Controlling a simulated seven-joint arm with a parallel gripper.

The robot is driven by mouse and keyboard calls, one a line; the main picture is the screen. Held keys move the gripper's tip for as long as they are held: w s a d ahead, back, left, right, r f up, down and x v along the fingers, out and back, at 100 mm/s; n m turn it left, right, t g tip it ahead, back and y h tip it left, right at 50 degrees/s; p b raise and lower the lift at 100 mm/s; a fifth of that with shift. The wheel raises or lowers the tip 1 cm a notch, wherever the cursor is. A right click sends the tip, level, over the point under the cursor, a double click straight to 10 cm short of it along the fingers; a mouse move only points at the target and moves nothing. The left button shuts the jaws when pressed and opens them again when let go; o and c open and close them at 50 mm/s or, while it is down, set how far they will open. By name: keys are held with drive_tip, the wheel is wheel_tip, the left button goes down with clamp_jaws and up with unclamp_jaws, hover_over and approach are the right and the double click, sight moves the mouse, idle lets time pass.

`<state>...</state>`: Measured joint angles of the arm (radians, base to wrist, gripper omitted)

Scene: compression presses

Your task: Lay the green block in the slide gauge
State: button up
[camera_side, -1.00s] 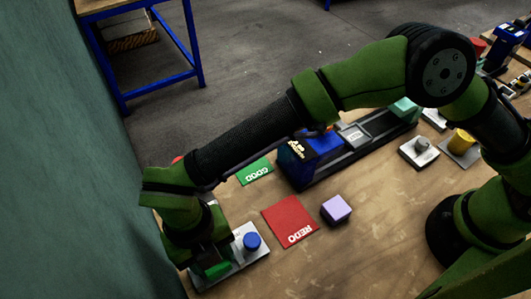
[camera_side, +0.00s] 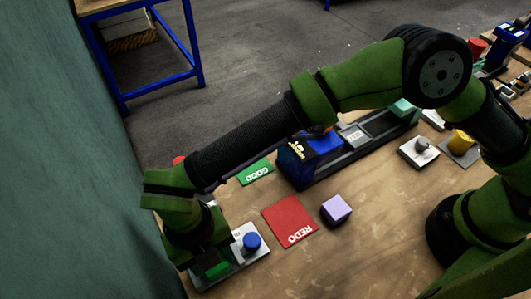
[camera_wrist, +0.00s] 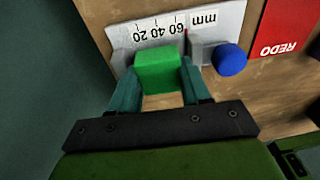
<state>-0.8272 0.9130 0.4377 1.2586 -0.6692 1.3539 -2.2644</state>
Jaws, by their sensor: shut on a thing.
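The green block (camera_wrist: 160,72) is held between the two fingers of my gripper (camera_wrist: 160,88), which is shut on it. The block also shows under my gripper in the side view (camera_side: 217,270). The slide gauge (camera_wrist: 215,18) is a grey plate with an upside-down mm scale; it lies below my gripper in the side view (camera_side: 237,262). In the wrist view the block appears between the gauge's left end stop and its grey slider with a blue knob (camera_wrist: 230,60). Whether the block touches the gauge bed is hidden.
A red REDO mat (camera_side: 290,221) and a lilac block (camera_side: 336,209) lie right of the gauge. A green GOOD mat (camera_side: 255,171) and a blue press (camera_side: 312,158) stand farther back. Bare wood is free at the front. A green wall is close on the left.

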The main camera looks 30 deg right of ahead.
drive_tip(key=shift+f, duration=0.3)
drive_tip(key=o, duration=1.2)
drive_tip(key=shift+o, duration=0.3)
wheel_tip(320, 180, up, 16)
drive_tip(key=w+a, duration=0.1)
drive_tip(key=w, duration=0.1)
drive_tip(key=shift+r, duration=0.2)
drive_tip(key=w+d+r+m+t+y, duration=0.1)
drive_tip(key=w+d+r+m, duration=0.1)
drive_tip(key=d+m, duration=1)
drive_tip(key=w+d+r+m+t+y, duration=0.2)
drive_tip(key=w+d+m, duration=0.1)
drive_tip(key=d+m, duration=0.85)
drive_tip(key=s+d+r+m+t, duration=0.1)
drive_tip(key=s+d+m+t, duration=0.1)
drive_tip(key=d+m, duration=0.6)
drive_tip(key=s+d+r+m+t, duration=0.1)
drive_tip(key=s+d+m+t, duration=0.2)
drive_tip(key=d+m, duration=0.5)
drive_tip(key=s+d, duration=0.1)
drive_tip(key=d, duration=0.3)
drive_tip(key=shift+t, duration=0.3)
